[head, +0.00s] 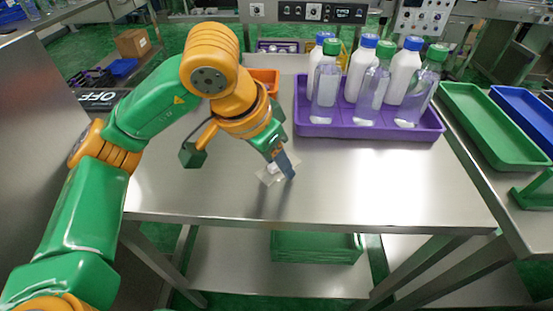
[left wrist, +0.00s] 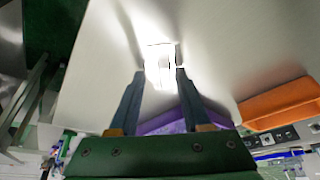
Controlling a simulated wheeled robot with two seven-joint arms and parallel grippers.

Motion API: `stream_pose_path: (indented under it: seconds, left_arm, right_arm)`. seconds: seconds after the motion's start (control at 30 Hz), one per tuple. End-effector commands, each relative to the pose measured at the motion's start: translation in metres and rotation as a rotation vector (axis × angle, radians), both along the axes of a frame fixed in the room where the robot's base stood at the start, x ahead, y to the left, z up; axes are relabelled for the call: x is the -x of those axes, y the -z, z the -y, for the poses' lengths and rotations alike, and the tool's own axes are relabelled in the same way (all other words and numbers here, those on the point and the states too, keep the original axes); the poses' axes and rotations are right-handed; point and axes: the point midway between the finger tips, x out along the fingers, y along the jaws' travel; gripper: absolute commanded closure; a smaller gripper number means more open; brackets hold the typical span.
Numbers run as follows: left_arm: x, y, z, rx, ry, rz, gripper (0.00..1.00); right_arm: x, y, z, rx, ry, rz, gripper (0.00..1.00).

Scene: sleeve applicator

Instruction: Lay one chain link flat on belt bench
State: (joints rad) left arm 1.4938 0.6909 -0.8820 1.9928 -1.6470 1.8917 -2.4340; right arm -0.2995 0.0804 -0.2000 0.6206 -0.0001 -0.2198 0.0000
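A small pale, glossy piece, which looks like the chain link (head: 268,174), is at the fingertips of my left gripper (head: 284,167), low over the middle left of the steel bench (head: 370,190). In the left wrist view the bright white link (left wrist: 160,62) fills the space between the tips of the two dark fingers (left wrist: 162,78). The fingers stand apart by about its width. Glare hides whether they press on it, and I cannot tell if it touches the bench. My right gripper is in neither view.
A purple tray (head: 373,130) with several white and clear bottles stands at the back of the bench. An orange bin (head: 265,78) is behind my left wrist. Green (head: 490,122) and blue (head: 525,118) trays sit on the right-hand table. The bench's front and right are clear.

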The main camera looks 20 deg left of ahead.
Motion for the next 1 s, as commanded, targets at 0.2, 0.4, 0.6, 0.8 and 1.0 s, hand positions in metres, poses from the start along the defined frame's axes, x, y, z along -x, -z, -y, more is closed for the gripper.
stream_pose_path:
  seconds: [0.2,0.4,0.6,0.8,1.0]
  left_arm:
    - [0.0,0.0,0.0,0.0,0.0,0.0,0.53]
    - [0.004,-0.016,-0.002,0.001,0.0,0.004,0.53]
    - [0.021,-0.067,-0.012,0.0,-0.001,0.007,0.53]
    - [0.036,-0.107,-0.02,-0.001,-0.002,0.004,0.53]
    - [0.041,-0.114,-0.022,0.0,0.0,0.001,0.53]
  right_arm:
    - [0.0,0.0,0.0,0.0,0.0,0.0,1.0]
    - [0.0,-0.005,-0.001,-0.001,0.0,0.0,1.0]
    - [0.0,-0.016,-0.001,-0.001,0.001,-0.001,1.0]
    - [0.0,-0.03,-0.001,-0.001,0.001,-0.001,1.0]
    - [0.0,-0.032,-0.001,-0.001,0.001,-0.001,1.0]
